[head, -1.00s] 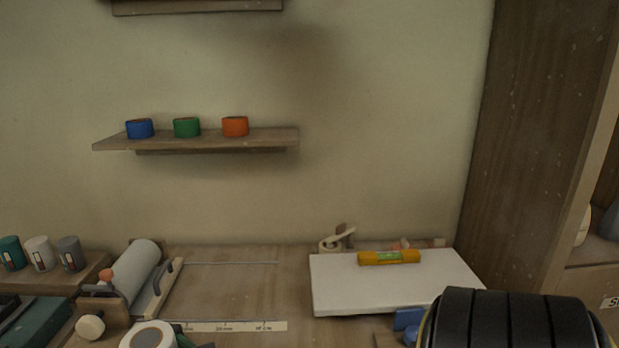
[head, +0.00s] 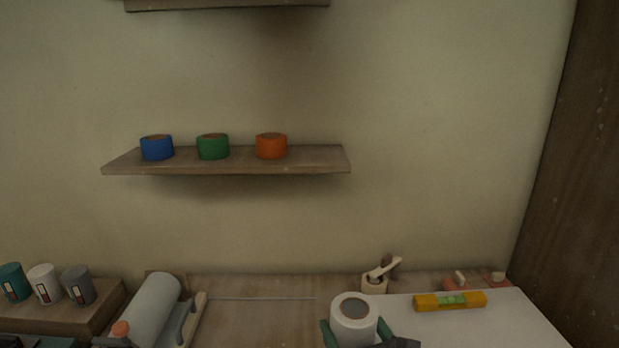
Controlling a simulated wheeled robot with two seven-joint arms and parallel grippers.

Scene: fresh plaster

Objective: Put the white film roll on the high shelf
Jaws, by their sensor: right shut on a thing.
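The white film roll (head: 341,326) stands upright at the bottom centre of the head view, its round grey-centred top facing up. My right gripper (head: 357,336) is shut on it, with green fingers on either side of the roll. The lower part of the roll and most of the gripper are cut off or hidden. A high wooden shelf (head: 228,5) shows only its underside and front edge at the top. A lower wall shelf (head: 225,168) is below it. My left gripper is not in view.
Blue (head: 157,148), green (head: 212,147) and orange (head: 271,147) tape rolls stand on the lower shelf, whose right end is bare. A yellow level (head: 449,301) lies on a white board (head: 510,325). A dark wooden upright (head: 560,150) bounds the right. The wall between is clear.

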